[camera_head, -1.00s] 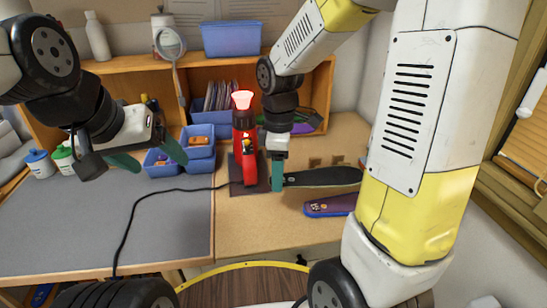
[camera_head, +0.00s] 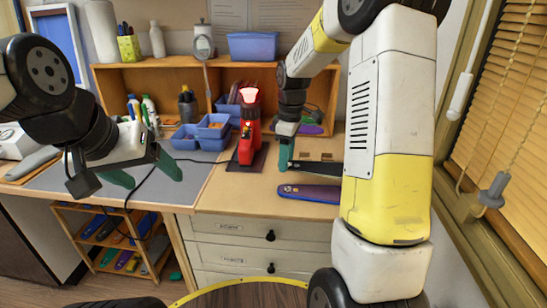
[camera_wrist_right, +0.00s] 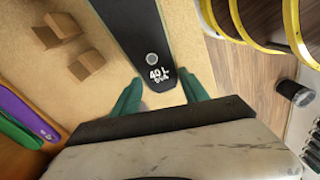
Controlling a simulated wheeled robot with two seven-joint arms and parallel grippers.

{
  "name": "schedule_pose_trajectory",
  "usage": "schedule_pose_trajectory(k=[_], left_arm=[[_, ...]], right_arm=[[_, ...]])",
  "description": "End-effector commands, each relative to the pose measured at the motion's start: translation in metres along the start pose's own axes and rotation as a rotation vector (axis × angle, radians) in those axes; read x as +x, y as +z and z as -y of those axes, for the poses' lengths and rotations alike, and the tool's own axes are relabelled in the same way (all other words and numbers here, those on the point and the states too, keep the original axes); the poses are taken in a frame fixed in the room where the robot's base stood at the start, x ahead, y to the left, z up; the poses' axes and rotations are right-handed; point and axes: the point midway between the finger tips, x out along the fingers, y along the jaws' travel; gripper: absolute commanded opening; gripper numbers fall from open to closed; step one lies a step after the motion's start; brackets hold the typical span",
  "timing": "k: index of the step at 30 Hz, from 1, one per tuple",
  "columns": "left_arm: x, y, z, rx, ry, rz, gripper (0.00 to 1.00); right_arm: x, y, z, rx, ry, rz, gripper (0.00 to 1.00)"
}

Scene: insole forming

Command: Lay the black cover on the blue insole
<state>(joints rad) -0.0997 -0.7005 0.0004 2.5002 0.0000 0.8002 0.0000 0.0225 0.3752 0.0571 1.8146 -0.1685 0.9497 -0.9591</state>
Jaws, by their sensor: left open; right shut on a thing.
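The black cover (camera_head: 323,167) is a long dark strip at the right of the work table. My right gripper (camera_head: 286,156) is shut on its left end. In the right wrist view the cover (camera_wrist_right: 143,35), marked "40 L", runs away from between my green fingertips (camera_wrist_right: 162,93). The blue insole (camera_head: 308,193) lies on the table nearer the front edge, apart from the cover in the head view. Its right end is hidden behind my right arm. My left gripper (camera_head: 146,174) is open and empty above the grey mat, at the left.
A red heat tool (camera_head: 246,142) with a glowing top stands on a dark plate left of my right gripper. Blue bins (camera_head: 213,132) stand behind the grey mat (camera_head: 195,172). Small brown blocks (camera_wrist_right: 87,65) lie beside the cover. A wooden shelf backs the table.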

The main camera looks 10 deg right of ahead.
Motion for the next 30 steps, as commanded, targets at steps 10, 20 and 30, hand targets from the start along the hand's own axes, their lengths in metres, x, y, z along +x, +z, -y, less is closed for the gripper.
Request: schedule_pose_trajectory(k=[10, 20, 30], left_arm=[[0.0, 0.0, 0.0, 0.0, 0.0, 0.0, 0.75], [0.0, 0.0, 0.0, 0.0, 0.0, 0.0, 0.75], [0.0, 0.0, 0.0, 0.0, 0.0, 0.0, 0.75]], right_arm=[[0.02, 0.002, -0.004, 0.006, -0.001, 0.0, 0.2], [0.053, 0.003, -0.003, 0.005, -0.002, 0.001, 0.2], [0.076, 0.004, -0.004, 0.005, 0.0, 0.0, 0.2]])
